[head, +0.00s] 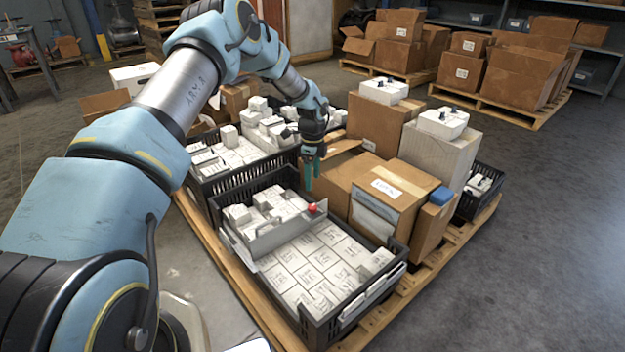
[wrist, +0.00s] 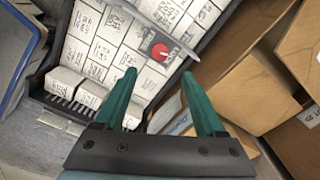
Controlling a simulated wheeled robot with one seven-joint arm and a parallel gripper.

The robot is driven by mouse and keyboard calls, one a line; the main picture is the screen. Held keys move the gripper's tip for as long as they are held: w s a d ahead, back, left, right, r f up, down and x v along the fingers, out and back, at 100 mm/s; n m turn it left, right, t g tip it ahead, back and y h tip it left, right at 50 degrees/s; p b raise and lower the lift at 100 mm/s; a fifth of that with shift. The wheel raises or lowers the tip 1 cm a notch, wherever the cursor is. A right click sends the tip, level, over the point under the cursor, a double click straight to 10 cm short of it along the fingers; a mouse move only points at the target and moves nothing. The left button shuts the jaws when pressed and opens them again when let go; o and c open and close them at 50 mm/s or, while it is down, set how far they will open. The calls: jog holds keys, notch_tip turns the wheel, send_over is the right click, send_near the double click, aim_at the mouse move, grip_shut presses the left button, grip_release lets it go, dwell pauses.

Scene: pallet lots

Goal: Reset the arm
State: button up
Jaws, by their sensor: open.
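My gripper (head: 310,172) hangs at the end of my blue arm, pointing down above the pallet, between a black crate and the brown boxes. In the wrist view its two green fingers (wrist: 163,98) are spread apart with nothing between them. A red knob (wrist: 159,52) on a clear or grey strip shows just beyond the fingertips. The same red knob (head: 312,208) sits at the right end of a grey divider on the front black crate (head: 313,325). The gripper appears apart from it.
The front crate holds many white labelled boxes. Cardboard boxes (head: 378,125) stand right of my gripper on the wooden pallet (head: 243,283), close to it. A second black crate (head: 215,186) stands behind. Open floor (head: 560,230) lies to the right. Other loaded pallets stand at the back.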

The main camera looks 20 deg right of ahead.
jog(key=s+a+r+n, duration=0.2)
jog(key=a+r+n, duration=0.5)
jog(key=a, duration=0.5)
jog(key=s+a+r+n, duration=0.2)
jog(key=a+r+n, duration=0.4)
jog(key=a+r, duration=0.4)
jog(key=s+a+r+n+t, duration=0.1)
jog(key=s+a+r+n, duration=0.1)
jog(key=s+a+n, duration=0.55)
jog(key=s+a+r+n+t, duration=0.1)
jog(key=s+a+r+n, duration=0.1)
jog(key=s+a+n, duration=0.5)
notch_tip(320, 180, up, 29)
jog(key=s+a+m+p, duration=0.1)
jog(key=a+p, duration=0.1)
jog(key=p, duration=2.6)
jog(key=shift+s+a+f+m+p, duration=0.15)
jog(key=shift+a+m+p, duration=0.2)
jog(key=shift+p, duration=0.05)
